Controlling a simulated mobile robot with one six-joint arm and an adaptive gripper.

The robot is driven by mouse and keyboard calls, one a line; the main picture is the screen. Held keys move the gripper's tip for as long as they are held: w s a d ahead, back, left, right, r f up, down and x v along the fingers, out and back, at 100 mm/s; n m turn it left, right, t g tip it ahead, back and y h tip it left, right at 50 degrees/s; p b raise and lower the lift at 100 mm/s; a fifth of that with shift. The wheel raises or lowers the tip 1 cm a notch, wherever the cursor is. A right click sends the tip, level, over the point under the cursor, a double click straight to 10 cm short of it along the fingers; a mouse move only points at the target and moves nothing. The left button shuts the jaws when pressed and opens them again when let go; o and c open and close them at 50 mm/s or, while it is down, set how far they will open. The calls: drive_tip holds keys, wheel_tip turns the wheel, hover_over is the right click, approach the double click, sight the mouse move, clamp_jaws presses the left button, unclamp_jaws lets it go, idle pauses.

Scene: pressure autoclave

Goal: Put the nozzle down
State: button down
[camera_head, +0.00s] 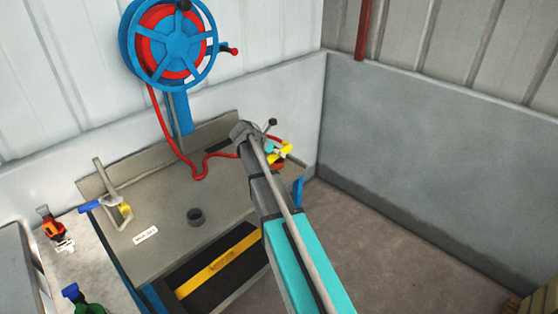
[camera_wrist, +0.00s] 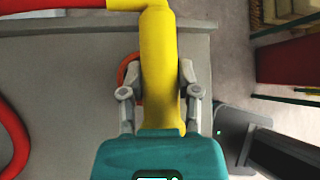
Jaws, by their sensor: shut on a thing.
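The nozzle is yellow and joined to a red hose (camera_head: 201,172). In the head view the nozzle (camera_head: 285,151) shows near the right end of the grey workbench (camera_head: 165,222). In the wrist view the nozzle (camera_wrist: 158,50) runs down the middle between my gripper's fingers, with the red hose (camera_wrist: 50,5) leaving at the top left. My gripper (camera_wrist: 160,95) is shut on the yellow body. In the head view my gripper (camera_head: 270,148) is partly hidden behind my arm. The bench top (camera_wrist: 70,75) lies below; I cannot tell the gap.
A blue and red hose reel (camera_head: 168,45) hangs on the back wall. On the bench are a clamp-like tool (camera_head: 108,195), a dark ring (camera_head: 195,217) and a white label (camera_head: 145,235). The middle bench top is largely clear. A grey wall stands at the right.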

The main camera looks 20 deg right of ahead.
drive_tip(key=shift+f+b, duration=0.3)
drive_tip(key=shift+f, duration=0.3)
drive_tip(key=shift+f, duration=0.15)
drive_tip(key=c, duration=0.6)
unclamp_jaws()
drive_tip(key=shift+r, duration=0.25)
drive_tip(key=shift+p+v, duration=0.85)
drive_tip(key=shift+v, duration=0.15)
drive_tip(key=p+v, duration=0.6)
drive_tip(key=v, duration=0.4)
drive_tip(key=shift+p, duration=0.4)
drive_tip(key=shift+f, duration=0.1)
